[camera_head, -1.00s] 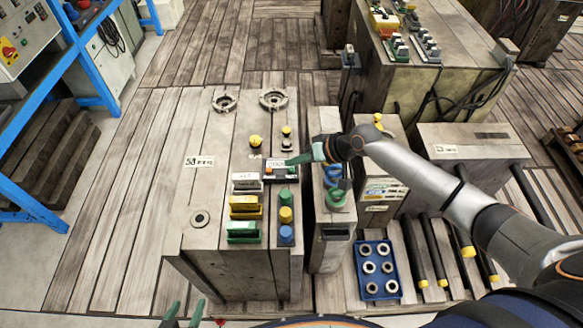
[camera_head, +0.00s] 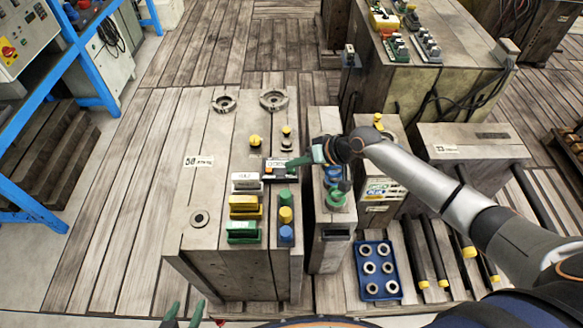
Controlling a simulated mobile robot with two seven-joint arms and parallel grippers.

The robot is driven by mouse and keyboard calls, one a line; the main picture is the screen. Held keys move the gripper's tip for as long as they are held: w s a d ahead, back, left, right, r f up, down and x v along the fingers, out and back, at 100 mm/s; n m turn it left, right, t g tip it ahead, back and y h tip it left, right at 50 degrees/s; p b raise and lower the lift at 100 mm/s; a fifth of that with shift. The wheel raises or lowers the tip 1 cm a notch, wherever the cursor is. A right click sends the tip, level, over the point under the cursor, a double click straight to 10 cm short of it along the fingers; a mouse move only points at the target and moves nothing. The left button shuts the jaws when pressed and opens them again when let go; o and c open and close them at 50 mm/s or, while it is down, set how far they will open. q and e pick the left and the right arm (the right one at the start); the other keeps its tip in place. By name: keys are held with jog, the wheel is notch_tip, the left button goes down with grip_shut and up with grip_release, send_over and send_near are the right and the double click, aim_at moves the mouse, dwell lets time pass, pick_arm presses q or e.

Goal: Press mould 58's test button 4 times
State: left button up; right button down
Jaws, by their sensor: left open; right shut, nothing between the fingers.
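Mould 58 is the wooden-grey block (camera_head: 215,205) in the middle, with a white label (camera_head: 198,162) reading 58. A small black-framed unit (camera_head: 267,178) with a pale display sits on its top, near the right edge. My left gripper (camera_head: 184,313) is open and empty at the bottom edge, apart from the mould.
White, yellow and green clamp-like blocks (camera_head: 243,207) and green, yellow and blue knobs (camera_head: 285,215) stand in front of the unit. Yellow knobs (camera_head: 255,141) stand behind it. A narrower block (camera_head: 325,240) and a blue tray of rings (camera_head: 363,283) lie to the right.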

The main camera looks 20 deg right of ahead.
jog(key=shift+f+b, duration=0.3)
jog(key=shift+f, duration=0.15)
dwell(0.4)
dwell(0.3)
jog(key=shift+r+p, duration=0.9)
jog(key=shift+r, duration=0.1)
notch_tip(320, 180, up, 5)
jog(key=p, duration=0.4)
jog(key=shift+p, duration=0.4)
dwell(1.9)
